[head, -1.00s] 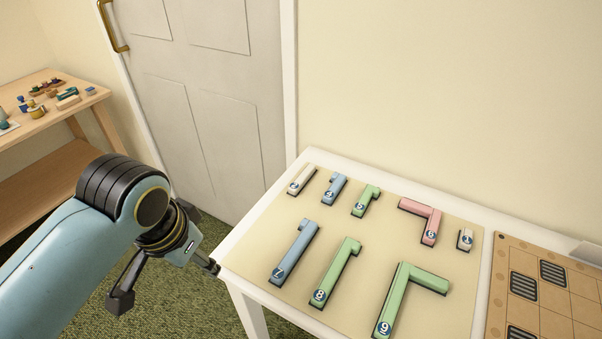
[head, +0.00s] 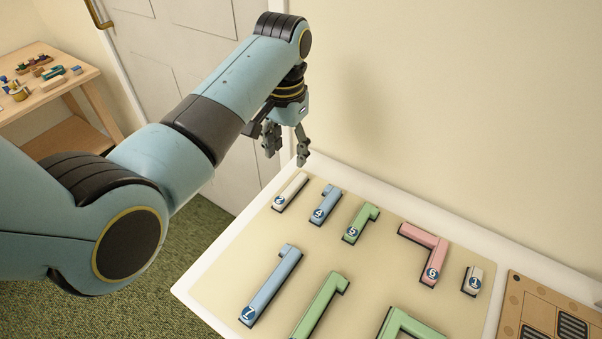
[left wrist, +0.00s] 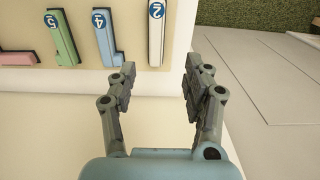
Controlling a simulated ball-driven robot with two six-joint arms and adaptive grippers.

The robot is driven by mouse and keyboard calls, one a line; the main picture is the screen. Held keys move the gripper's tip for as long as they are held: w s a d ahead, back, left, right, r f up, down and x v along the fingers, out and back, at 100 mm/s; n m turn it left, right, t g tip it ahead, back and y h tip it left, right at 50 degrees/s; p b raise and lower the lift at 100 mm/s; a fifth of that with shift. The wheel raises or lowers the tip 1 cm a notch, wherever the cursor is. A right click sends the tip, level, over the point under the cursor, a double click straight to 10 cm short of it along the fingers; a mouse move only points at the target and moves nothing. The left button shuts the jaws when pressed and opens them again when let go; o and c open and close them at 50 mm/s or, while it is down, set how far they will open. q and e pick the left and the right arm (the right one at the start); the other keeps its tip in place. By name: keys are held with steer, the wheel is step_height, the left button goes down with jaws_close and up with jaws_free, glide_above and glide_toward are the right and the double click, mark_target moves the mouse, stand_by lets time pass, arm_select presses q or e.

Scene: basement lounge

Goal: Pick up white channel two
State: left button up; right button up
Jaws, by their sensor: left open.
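White channel two (head: 291,191) is a short straight white bar lying at the far left corner of the beige mat on the white table. In the left wrist view it (left wrist: 156,42) stands at the top with its blue number 2 label, ahead of the fingers and between their lines. My left gripper (head: 287,157) is open and empty, pointing down above the table's far left corner, just beyond the white channel. In the left wrist view its two fingers (left wrist: 158,85) are spread and apart from the channel. My right gripper is not in view.
Blue channel 4 (head: 324,204) and green channel 5 (head: 361,223) lie just right of it. Pink channel 6 (head: 428,254), white channel 1 (head: 474,281) and blue channel 7 (head: 270,287) lie farther off. A perforated brown board (head: 516,289) is at right. The wall stands close behind.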

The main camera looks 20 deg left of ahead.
arm_select(q)
glide_above(288, 190)
steer(key=w, duration=0.1)
step_height(288, 190, down, 5)
steer(key=shift+a+r+b, duration=0.1)
steer(key=shift+r+b, duration=0.05)
steer(key=shift+b, duration=0.2)
steer(key=shift+f, duration=0.25)
steer(key=f, duration=0.2)
steer(key=s+f, duration=0.1)
steer(key=f, duration=0.1)
steer(key=shift+f, duration=0.55)
steer(key=shift+c, duration=1.5)
steer(key=c, duration=0.7)
jaws_close()
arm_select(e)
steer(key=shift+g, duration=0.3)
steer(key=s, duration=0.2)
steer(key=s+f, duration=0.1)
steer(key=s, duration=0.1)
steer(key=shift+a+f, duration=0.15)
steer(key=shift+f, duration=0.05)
